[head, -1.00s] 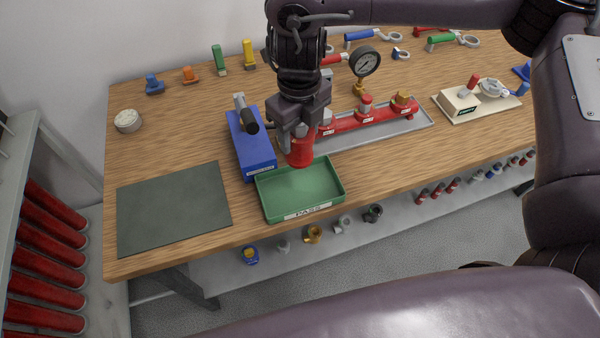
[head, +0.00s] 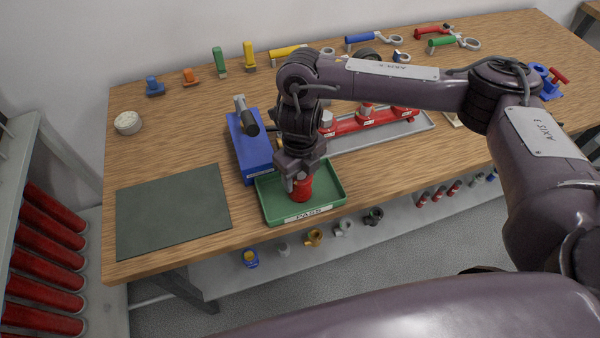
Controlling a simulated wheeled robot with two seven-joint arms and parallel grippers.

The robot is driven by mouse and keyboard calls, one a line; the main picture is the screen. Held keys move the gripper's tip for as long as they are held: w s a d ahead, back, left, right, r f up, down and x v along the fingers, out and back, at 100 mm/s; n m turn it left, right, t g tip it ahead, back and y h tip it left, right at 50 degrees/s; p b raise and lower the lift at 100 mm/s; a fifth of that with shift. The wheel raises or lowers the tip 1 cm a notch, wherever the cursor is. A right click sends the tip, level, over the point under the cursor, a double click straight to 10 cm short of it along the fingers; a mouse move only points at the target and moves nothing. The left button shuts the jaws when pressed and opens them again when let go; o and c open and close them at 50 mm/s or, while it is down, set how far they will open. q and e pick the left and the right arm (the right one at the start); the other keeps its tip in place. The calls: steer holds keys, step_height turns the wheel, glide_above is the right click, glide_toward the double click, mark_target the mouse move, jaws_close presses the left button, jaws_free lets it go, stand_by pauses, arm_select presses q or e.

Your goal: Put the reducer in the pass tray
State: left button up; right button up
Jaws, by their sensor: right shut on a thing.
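The reducer is a red, roughly cylindrical fitting (head: 301,189). It is upright, low inside the green pass tray (head: 333,200); I cannot tell whether it touches the tray floor. The tray has a white "PASS" label on its front wall. My right gripper (head: 299,180) points down over the tray and is shut on the reducer's upper part, which its fingers partly hide. My left gripper is not in view.
A blue device with a black-handled lever (head: 252,150) stands just behind the tray's left part. A dark green mat (head: 173,208) lies to the left. A grey tray with a red manifold (head: 372,122) lies behind right. Several valves and tools line the back.

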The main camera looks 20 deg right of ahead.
steer(key=shift+f, duration=0.1)
steer(key=o, duration=1.4)
steer(key=shift+r, duration=0.35)
step_height(320, 180, up, 12)
steer(key=shift+f, duration=0.15)
